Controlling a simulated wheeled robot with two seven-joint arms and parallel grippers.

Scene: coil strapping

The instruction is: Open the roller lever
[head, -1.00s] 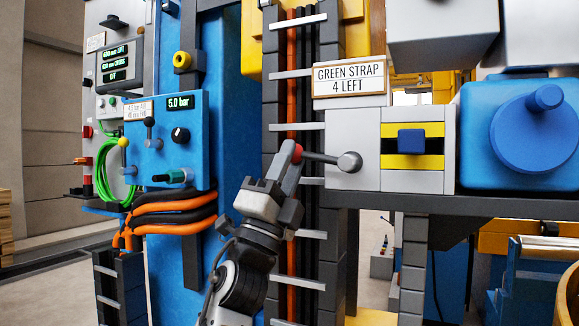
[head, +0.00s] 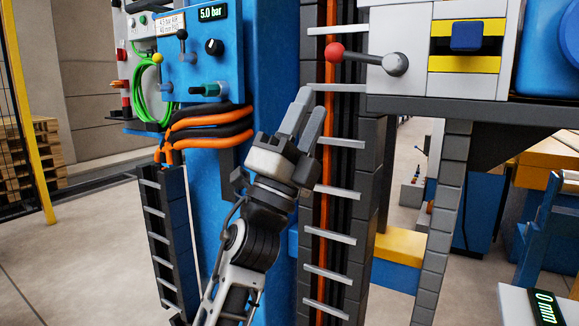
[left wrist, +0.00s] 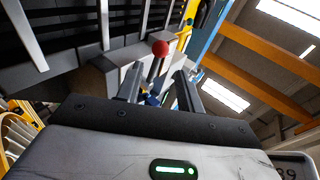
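The roller lever (head: 362,58) is a dark rod with a red ball knob (head: 334,52) at its left end and a grey round hub (head: 395,64) on a light grey block. It points left, nearly level, with the knob slightly higher than the hub. My left gripper (head: 310,103) is below and left of the knob, apart from it, with its fingers pointing up. In the left wrist view, the two fingers (left wrist: 160,76) stand apart with nothing held between them, and the red knob (left wrist: 160,48) shows beyond the tips. My right gripper is not in view.
A blue control panel (head: 195,65) with knobs and a 5.0 bar display is at the upper left. Orange and black hoses (head: 205,122) run below it. A vertical cable ladder (head: 330,205) stands just behind my left gripper. A yellow-striped block (head: 466,65) is right of the lever.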

